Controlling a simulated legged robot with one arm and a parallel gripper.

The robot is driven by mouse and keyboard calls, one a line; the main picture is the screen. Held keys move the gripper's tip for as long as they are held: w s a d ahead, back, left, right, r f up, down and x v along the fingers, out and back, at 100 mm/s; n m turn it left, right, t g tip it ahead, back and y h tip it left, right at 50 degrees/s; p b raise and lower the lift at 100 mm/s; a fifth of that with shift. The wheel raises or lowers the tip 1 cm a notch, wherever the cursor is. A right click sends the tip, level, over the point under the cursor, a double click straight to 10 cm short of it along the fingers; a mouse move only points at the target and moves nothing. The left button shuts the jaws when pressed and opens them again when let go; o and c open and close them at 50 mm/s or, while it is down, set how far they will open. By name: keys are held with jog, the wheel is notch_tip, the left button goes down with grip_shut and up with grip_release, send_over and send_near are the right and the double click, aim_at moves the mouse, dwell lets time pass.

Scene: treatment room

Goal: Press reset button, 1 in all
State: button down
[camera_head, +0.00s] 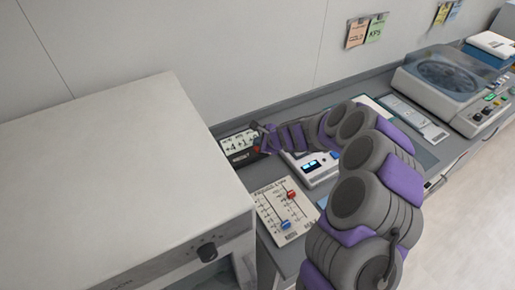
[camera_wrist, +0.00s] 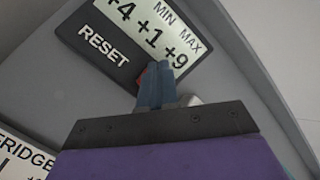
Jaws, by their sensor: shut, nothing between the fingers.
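A black device with a white number panel and the word RESET (camera_head: 239,158) sits at the back of the counter. It also shows in the wrist view (camera_wrist: 101,45), with the numbers and MIN MAX printed on it. The red reset button (camera_head: 257,149) is mostly hidden by my fingers; a bit of red shows beside the fingertips in the wrist view (camera_wrist: 142,74). My gripper (camera_wrist: 157,72) is shut and empty, its fingertips over the button. I cannot tell whether they touch it. In the head view my gripper (camera_head: 262,133) reaches in from the right.
A panel with red and blue sliders (camera_head: 285,211) lies in front of the device. A display unit (camera_head: 312,167) stands under my arm. A large grey cabinet (camera_head: 120,180) fills the left. A centrifuge-like machine (camera_head: 447,78) stands at the right.

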jog(key=shift+f, duration=0.15)
jog(key=shift+f, duration=0.2)
jog(key=shift+s+f+b, duration=0.1)
jog(key=shift+f+b, duration=0.4)
jog(key=shift+b, duration=0.05)
dwell(0.8)
dwell(0.4)
jog(key=shift+r+p, duration=0.9)
jog(key=shift+r, duration=0.05)
notch_tip(320, 180, up, 5)
jog(key=p, duration=0.4)
dwell(0.6)
